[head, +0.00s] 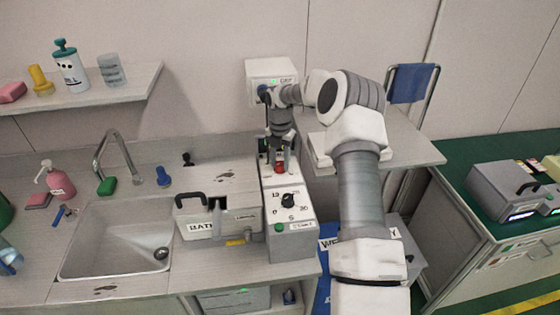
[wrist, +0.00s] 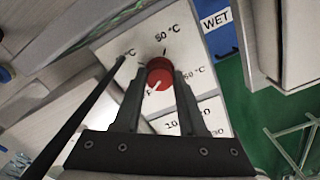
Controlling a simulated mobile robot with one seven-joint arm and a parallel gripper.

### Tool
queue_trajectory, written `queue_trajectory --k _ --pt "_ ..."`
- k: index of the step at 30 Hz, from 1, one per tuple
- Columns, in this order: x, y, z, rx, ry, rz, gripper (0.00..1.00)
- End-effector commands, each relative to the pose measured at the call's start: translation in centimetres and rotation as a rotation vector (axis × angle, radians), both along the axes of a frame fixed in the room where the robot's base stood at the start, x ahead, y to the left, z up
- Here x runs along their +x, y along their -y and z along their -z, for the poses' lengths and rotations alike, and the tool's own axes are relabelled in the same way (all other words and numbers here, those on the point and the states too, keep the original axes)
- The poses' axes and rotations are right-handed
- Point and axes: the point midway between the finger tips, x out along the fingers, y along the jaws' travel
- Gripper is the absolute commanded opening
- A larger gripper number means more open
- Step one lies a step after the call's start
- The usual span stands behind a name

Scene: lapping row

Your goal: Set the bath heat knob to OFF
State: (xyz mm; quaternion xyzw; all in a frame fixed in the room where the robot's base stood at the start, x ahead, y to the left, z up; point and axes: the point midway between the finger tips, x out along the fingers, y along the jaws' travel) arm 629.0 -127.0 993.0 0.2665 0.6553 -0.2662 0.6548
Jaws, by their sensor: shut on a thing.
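The red bath heat knob (wrist: 160,74) sits on a white panel (wrist: 130,45) in the wrist view, between the fingers of my gripper (wrist: 159,80). The fingers are shut on its sides. A white mark on the knob points down and to the left, toward a partly hidden label ending in F. Temperature labels in °C stand above, left and right of the knob. In the head view my gripper (head: 279,166) reaches down to the red knob at the back of the white control box (head: 291,243). The bath (head: 218,215), lidded and labelled, stands to its left.
A black dial (head: 289,200) with numbers is in front of the red knob on the same box. The sink (head: 115,245) and tap (head: 118,155) are to the left. A grey device (head: 510,190) stands on the green bench at the right.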

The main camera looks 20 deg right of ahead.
Motion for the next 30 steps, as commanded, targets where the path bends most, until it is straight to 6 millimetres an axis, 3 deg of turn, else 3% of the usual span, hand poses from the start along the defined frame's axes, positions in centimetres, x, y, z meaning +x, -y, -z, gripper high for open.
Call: queue_trajectory --k 5,6,11,23,30 --pt "0.1 0.0 -0.2 -0.001 0.004 -0.002 0.00" --pt "0.1 0.0 -0.2 -0.001 0.004 -0.002 0.42" --pt "0.1 0.0 -0.1 -0.001 0.003 -0.001 0.70" --pt "0.1 0.0 -0.8 -0.001 0.003 0.000 0.70" --pt "0.1 0.1 -5.4 -0.003 0.006 0.001 0.70"
